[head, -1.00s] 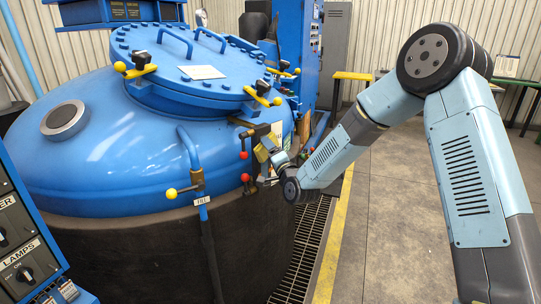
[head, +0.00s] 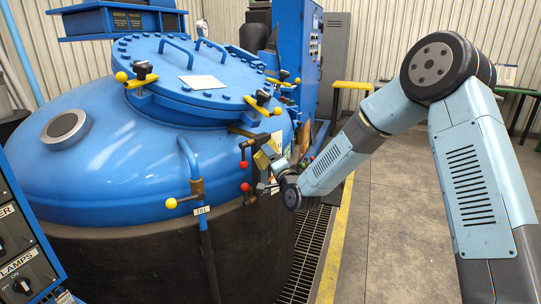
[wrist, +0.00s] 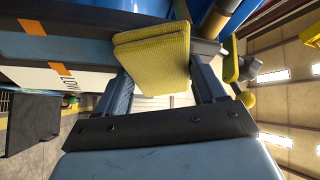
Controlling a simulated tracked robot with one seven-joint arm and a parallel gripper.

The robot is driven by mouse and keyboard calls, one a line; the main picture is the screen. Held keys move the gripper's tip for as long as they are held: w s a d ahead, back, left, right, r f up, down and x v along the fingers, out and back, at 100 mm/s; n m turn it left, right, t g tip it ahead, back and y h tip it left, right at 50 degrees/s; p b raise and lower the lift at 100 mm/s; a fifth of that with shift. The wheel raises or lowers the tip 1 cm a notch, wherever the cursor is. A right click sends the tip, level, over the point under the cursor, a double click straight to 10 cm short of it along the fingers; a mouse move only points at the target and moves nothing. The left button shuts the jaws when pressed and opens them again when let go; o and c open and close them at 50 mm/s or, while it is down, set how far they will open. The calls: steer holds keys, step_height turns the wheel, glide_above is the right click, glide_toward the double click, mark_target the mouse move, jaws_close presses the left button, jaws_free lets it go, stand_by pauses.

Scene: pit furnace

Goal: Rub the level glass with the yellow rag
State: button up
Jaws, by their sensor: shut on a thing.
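My gripper (head: 274,167) is at the right flank of the blue vessel, shut on the yellow rag (head: 262,160). In the wrist view the folded rag (wrist: 152,58) sits between the two fingers of my gripper (wrist: 160,75) and sticks out past them. The level glass appears as a long blue-grey strip (wrist: 65,48) with orange marks on its board, on the left of the wrist view. A label reading "LOW" is on the board. The rag is at the strip's right end; whether they touch I cannot tell. In the head view the glass is mostly hidden.
Red-knobbed handles (head: 245,187) are close beside my gripper on the blue vessel (head: 110,165). A yellow-knobbed valve (head: 188,195) stands further left. A floor grate (head: 302,250) and yellow line run below. The floor to the right is open.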

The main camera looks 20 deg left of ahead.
mark_target(266, 182)
steer(key=shift+a+f, duration=0.15)
steer(key=shift+f, duration=5.9)
steer(key=shift+s+d, duration=0.45)
steer(key=shift+d, duration=0.45)
steer(key=shift+s+d, duration=0.4)
steer(key=shift+d, duration=0.5)
steer(key=shift+s+d, duration=0.45)
steer(key=shift+d, duration=0.45)
steer(key=shift+d, duration=0.15)
steer(key=shift+s+d, duration=0.35)
steer(key=shift+d, duration=0.25)
steer(key=shift+s+d, duration=0.35)
steer(key=shift+d, duration=0.25)
